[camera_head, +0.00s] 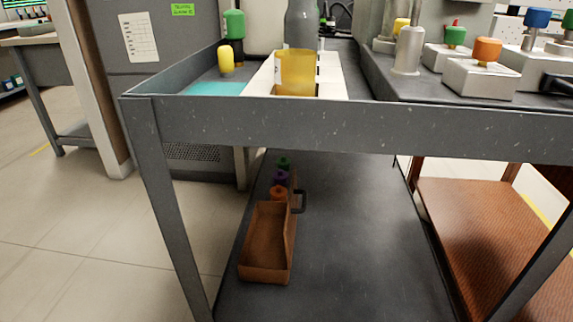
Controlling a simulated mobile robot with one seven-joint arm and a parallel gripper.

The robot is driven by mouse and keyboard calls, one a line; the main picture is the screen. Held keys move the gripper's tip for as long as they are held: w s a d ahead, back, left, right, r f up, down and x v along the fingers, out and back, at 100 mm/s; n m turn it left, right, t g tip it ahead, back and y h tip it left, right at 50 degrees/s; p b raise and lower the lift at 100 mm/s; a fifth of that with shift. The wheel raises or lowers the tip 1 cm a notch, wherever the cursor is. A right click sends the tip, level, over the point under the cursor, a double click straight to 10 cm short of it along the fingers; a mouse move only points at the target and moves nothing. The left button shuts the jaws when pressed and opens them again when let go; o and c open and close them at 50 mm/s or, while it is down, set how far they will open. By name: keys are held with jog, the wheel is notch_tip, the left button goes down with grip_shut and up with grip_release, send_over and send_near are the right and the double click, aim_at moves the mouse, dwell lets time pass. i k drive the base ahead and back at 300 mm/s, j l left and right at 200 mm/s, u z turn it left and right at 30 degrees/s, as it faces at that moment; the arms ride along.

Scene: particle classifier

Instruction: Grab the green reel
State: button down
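A small green piece (284,162), which looks like the green reel, is on the lower shelf of the grey cart, at the far end of a short row. A purple piece (281,178) and an orange piece (278,193) are in front of it in the same row. They sit just behind an open rust-brown tray (266,274). The green piece is small and dark, so its exact shape is hard to tell. My gripper is not in view.
The cart's upper rail (350,128) passes above the lower shelf (350,240), which is clear right of the tray. A dark handle (301,202) is beside the row. Above are a yellow-filled beaker (295,77), a green-topped item (234,24) and a green-knobbed device (455,36).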

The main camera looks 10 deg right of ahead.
aim_at(284, 163)
jog(key=i+j+z, duration=0.25)
jog(key=j+z, duration=0.2)
jog(key=j, duration=0.85)
jog(key=j+z, duration=0.45)
jog(key=j, duration=0.85)
